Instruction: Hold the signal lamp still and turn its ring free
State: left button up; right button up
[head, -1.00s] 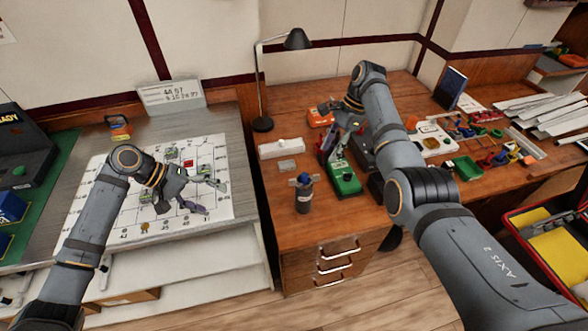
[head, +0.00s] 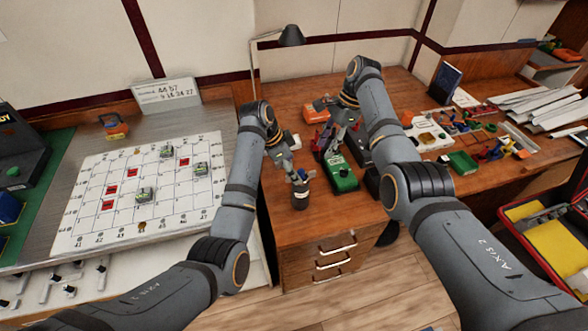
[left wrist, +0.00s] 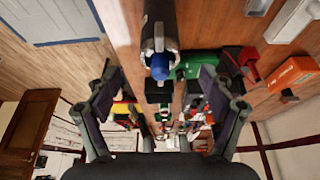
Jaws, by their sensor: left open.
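A dark upright cylinder with a blue top (head: 301,194) stands near the front edge of the wooden desk; I take it for the signal lamp. In the left wrist view its blue rounded end (left wrist: 160,70) and a pale band behind it show. My left gripper (head: 295,168) is just above and behind it. Its two fingers are open and apart, one on each side of the blue end in the left wrist view, with nothing between them. My right gripper (head: 333,142) points down by the green box; its fingertips are too small and crowded to read.
The green box (head: 341,178) stands right of the cylinder, and an orange box (head: 316,112) lies behind. A black desk lamp (head: 291,36) rises at the back. Small coloured parts and a green tray (head: 462,162) are at right. The gridded board (head: 110,215) lies at left.

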aim_at(304, 183)
pick_arm(q)
jog(key=x, duration=1)
jog(key=shift+f, duration=0.15)
grip_shut()
pick_arm(e)
jog(key=shift+c, duration=0.3)
pick_arm(q)
jog(key=shift+d, duration=0.1)
pick_arm(e)
jog(key=shift+s+d+r+m+y, duration=0.15)
jog(key=shift+d+r+m+y, duration=0.25)
jog(key=shift+d+r+m, duration=0.35)
jog(key=shift+c, duration=0.3)
jog(key=x, duration=1.1)
jog(key=shift+a+f, duration=0.2)
jog(key=shift+f, duration=0.15)
jog(key=shift+t, duration=0.3)
grip_shut()
